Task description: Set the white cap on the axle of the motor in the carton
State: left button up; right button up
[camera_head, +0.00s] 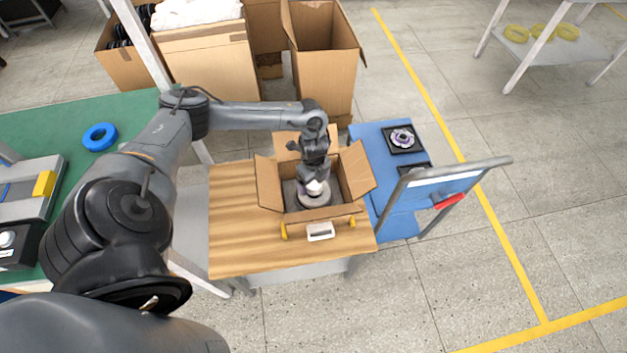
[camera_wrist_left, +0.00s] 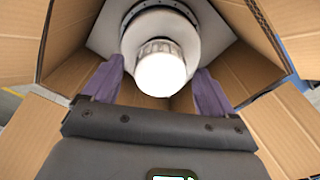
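The motor (camera_head: 314,201) is a pale grey round body inside the open carton (camera_head: 320,214) on the wooden table. The white cap (camera_head: 315,187) is over the middle of the motor, at its axle. In the left wrist view the cap (camera_wrist_left: 161,75) shows bright, in line with a ribbed collar on the motor (camera_wrist_left: 160,20); whether it is fully seated is hidden. My left gripper (camera_head: 313,183) reaches down into the carton. Its purple fingers (camera_wrist_left: 158,80) stand apart on either side of the cap, with visible gaps. My right gripper is in neither view.
Carton flaps stand out around my left gripper. A white handle-like piece (camera_head: 320,231) lies in front of the carton. A blue cart (camera_head: 398,205) with black trays stands at the right. The table's left part is clear (camera_head: 232,225). Tall cartons (camera_head: 325,70) stand behind.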

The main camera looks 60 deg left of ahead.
aim_at(314, 183)
pick_arm(q)
jog(key=shift+r, duration=0.1)
notch_tip(314, 183, up, 12)
jog(key=p, duration=0.3)
jog(key=shift+p, duration=0.4)
jog(key=shift+r, duration=0.1)
dwell(0.3)
